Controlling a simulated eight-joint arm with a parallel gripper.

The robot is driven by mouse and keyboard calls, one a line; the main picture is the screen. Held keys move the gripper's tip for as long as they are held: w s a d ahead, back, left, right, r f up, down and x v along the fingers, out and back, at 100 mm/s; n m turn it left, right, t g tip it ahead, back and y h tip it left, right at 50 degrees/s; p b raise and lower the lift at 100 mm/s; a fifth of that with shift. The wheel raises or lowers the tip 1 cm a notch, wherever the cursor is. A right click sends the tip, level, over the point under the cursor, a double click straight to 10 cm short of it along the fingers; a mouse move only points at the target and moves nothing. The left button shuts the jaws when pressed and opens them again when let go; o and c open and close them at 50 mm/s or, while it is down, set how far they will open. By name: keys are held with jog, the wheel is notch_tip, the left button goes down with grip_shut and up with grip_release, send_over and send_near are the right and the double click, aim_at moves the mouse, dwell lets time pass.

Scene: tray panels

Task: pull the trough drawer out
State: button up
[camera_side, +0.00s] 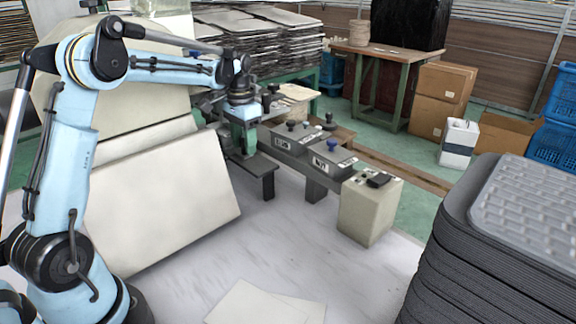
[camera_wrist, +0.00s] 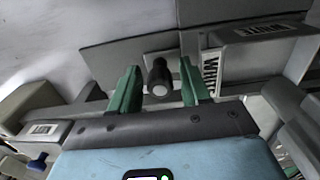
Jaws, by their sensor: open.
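My gripper (camera_side: 247,140) is at the left end of a row of grey labelled units in the side view. In the wrist view its two green fingers (camera_wrist: 160,88) are apart, one on each side of a black round-ended knob (camera_wrist: 159,77). The gap beside the knob shows, so the fingers do not look closed on it. The knob projects from a grey panel (camera_wrist: 130,55). I cannot tell from the labels which part is the trough drawer, or how far any drawer is out.
Grey units with a dark blue knob (camera_side: 333,145) and labels stand right of my gripper, ending at a beige box (camera_side: 370,212). A large pale slanted panel (camera_side: 165,205) is at left. A dark stack of trays (camera_side: 490,260) fills the lower right.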

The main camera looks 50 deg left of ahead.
jog(key=c, duration=0.7)
jog(key=shift+d, duration=3.05)
jog(key=shift+d, duration=2.55)
jog(key=o, duration=0.7)
jog(key=shift+r, duration=0.1)
